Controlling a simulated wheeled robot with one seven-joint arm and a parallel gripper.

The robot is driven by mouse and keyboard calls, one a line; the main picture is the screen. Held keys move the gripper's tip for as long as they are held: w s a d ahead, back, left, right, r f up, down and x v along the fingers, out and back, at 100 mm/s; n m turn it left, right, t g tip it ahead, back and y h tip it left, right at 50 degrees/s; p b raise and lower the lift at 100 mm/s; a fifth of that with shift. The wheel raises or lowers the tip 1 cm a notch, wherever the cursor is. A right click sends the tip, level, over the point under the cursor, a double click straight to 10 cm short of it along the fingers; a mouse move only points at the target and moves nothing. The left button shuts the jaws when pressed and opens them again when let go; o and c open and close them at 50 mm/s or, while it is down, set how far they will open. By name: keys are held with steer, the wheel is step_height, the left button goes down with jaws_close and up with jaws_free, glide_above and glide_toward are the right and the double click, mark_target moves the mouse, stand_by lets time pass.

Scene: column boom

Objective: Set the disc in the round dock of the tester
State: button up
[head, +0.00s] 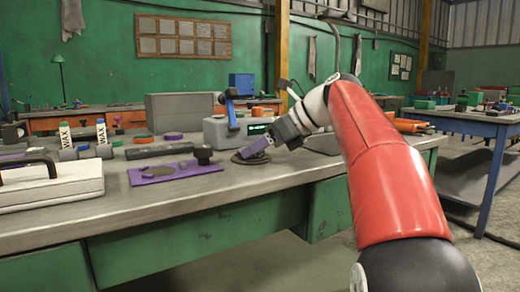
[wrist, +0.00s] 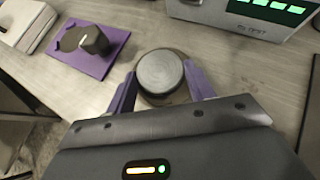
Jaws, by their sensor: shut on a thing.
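The disc (wrist: 159,70) is round and grey, with a pale flat top, and sits between the purple fingers of my gripper (wrist: 160,84) in the wrist view. My gripper (head: 253,150) is shut on it in the head view, tilted down over a dark round base on the bench. A brownish round rim, apparently the dock (wrist: 181,97), shows around and below the disc. I cannot tell whether the disc touches it. The tester (head: 216,131) is a grey box with a green display, just behind my gripper; its front (wrist: 240,22) shows at the upper right in the wrist view.
A purple mat (head: 203,169) with a dark knob-like piece (head: 203,153) and a flat round plate (head: 158,171) lies left of my gripper. A white case (head: 50,190), wax bottles (head: 101,131) and a dark bar (head: 160,150) stand farther left. The bench front (head: 150,207) is clear.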

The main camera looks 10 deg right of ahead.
steer(key=o, duration=1.3)
steer(key=shift+f, duration=0.2)
steer(key=shift+o, duration=0.2)
steer(key=shift+r, duration=0.25)
steer(key=p+v, duration=0.4)
steer(key=v, duration=0.7)
steer(key=shift+a, duration=0.1)
steer(key=shift+s+d+r, duration=0.25)
steer(key=shift+s+d, duration=0.05)
steer(key=shift+d, duration=0.1)
